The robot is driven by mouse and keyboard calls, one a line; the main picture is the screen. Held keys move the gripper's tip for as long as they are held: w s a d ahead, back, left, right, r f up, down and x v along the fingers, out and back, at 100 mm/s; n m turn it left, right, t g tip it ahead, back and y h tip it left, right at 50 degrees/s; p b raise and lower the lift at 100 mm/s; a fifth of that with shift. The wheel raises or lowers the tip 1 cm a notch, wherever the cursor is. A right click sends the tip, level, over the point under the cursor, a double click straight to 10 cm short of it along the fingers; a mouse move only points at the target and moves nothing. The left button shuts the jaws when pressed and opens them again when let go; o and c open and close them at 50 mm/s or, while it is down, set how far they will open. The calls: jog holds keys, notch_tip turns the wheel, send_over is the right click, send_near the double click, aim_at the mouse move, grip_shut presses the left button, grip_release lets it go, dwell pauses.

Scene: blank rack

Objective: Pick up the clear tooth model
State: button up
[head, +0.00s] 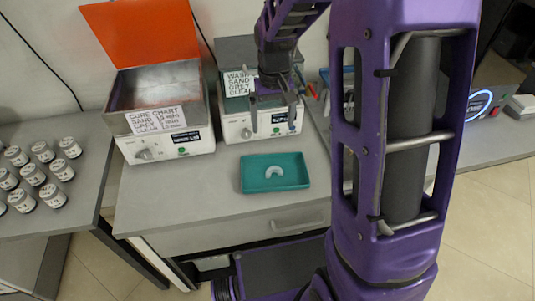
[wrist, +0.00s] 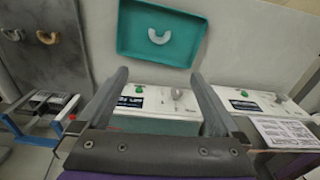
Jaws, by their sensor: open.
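A pale, whitish U-shaped tooth model (head: 274,171) lies in a shallow teal tray (head: 246,187) on the grey counter. In the wrist view the model (wrist: 159,36) lies near the middle of the tray (wrist: 128,48), beyond my fingertips. My gripper (head: 274,118) is open and empty, fingers pointing down, in front of the right-hand machine and behind the tray in the head view. In the wrist view my gripper (wrist: 158,76) has its fingers wide apart, with the model roughly in line with the gap. Nothing hides the model.
Two white-fronted machines with labels stand behind the tray; the left one (head: 160,110) has its orange lid (head: 140,32) raised. Several labelled jars (head: 45,175) stand on the left table. In the wrist view a tan arch (wrist: 47,37) and a paler piece (wrist: 12,34) lie on a grey surface.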

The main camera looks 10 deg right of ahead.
aim_at(274, 173)
jog(key=shift+g, duration=0.3)
jog(key=f, duration=1.1)
jog(key=f+b, duration=0.1)
jog(key=f, duration=0.5)
jog(key=shift+s+d+f, duration=0.25)
jog(key=shift+s+f, duration=0.05)
jog(key=shift+c, duration=0.2)
